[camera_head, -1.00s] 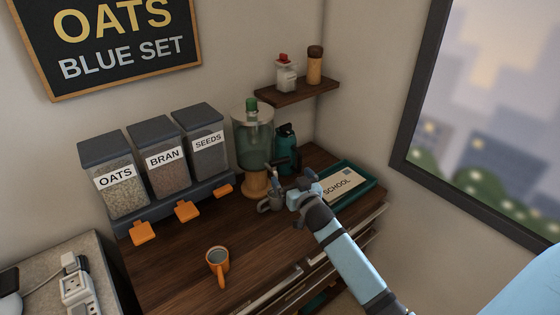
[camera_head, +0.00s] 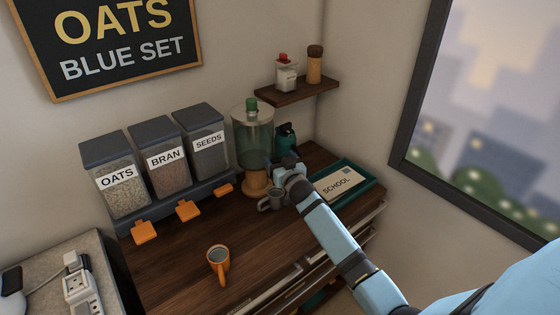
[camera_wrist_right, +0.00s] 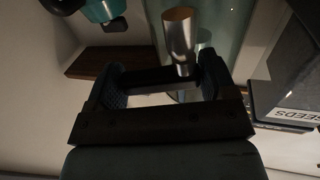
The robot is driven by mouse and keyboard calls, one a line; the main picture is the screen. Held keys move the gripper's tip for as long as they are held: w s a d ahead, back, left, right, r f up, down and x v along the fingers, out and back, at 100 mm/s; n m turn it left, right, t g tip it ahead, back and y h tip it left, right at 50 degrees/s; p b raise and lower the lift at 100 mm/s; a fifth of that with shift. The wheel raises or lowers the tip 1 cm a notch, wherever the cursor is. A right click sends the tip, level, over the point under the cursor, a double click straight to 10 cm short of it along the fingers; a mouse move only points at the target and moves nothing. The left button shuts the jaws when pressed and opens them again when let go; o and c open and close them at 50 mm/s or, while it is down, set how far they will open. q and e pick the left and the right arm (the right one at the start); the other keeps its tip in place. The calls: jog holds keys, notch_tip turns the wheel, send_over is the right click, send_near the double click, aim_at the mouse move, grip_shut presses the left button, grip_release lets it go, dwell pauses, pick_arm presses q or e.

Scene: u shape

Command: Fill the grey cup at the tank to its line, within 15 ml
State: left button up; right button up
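The grey cup (camera_head: 269,202) stands upright on the wooden counter at the foot of the tank (camera_head: 252,143), partly hidden by my right arm. Its line and its contents cannot be made out. The tank is clear, with a green knob on top and a wooden base. My right gripper (camera_head: 286,164) is above the cup at the tank's front and hides the tap in the head view. My left gripper is out of view.
Grain dispensers (camera_head: 170,165) stand to the left. A teal tray (camera_head: 345,184) with a SCHOOL card lies right of my gripper. A teal bottle (camera_head: 285,138) stands behind it, below a wall shelf (camera_head: 298,91).

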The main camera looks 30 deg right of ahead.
jog(key=c, duration=0.4)
jog(key=shift+r+n+y+p, duration=0.25)
jog(key=shift+n+y+p, duration=0.05)
jog(key=shift+p, duration=0.2)
jog(key=shift+w+d+n+y+p, duration=0.15)
jog(key=shift+n+y+p, duration=0.45)
jog(key=shift+y+p, duration=0.4)
jog(key=shift+n+y, duration=0.3)
jog(key=shift+y, duration=0.1)
jog(key=shift+w+f+n+y+p, duration=0.15)
jog(key=shift+n+y+p, duration=0.2)
jog(key=shift+y, duration=0.55)
jog(key=o, duration=0.9)
jog(key=shift+f, duration=0.1)
